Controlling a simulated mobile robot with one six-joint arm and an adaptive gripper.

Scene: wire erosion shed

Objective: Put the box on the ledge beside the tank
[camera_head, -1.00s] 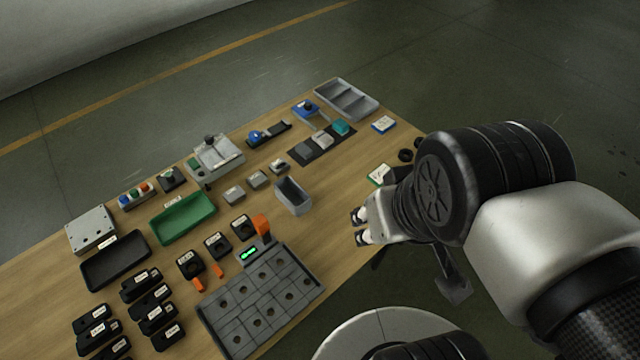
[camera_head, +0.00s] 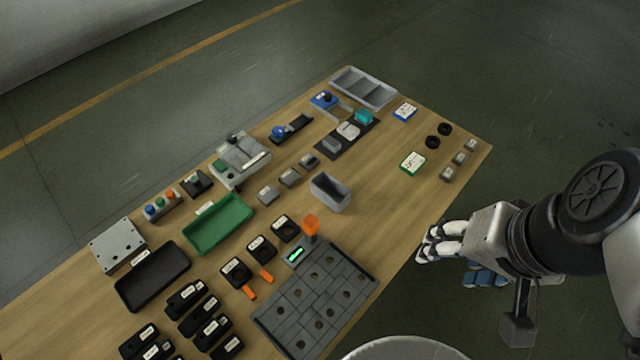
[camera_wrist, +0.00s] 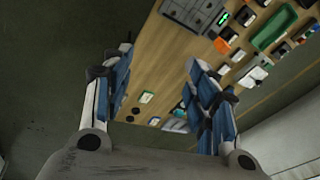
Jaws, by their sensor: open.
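My gripper (camera_head: 446,243) is open and empty, off the right edge of the table in the head view. Its two fingers frame the wrist view (camera_wrist: 160,95), with floor and table between them. Several things could be called a box: a grey open-topped bin (camera_head: 330,193) mid-table, a small green-and-white labelled box (camera_head: 412,163) and a small blue-and-white one (camera_head: 404,111), both near the table's far right. I cannot tell which is meant. No tank or ledge can be made out for certain.
The wooden table (camera_head: 395,210) holds a green tray (camera_head: 219,224), a black tray (camera_head: 152,276), a grey plate with holes (camera_head: 315,298) and a grey divided tray (camera_head: 363,88). Black rings (camera_head: 433,142) and small grey blocks (camera_head: 460,158) lie near the right corner. Bare wood lies right of the bin.

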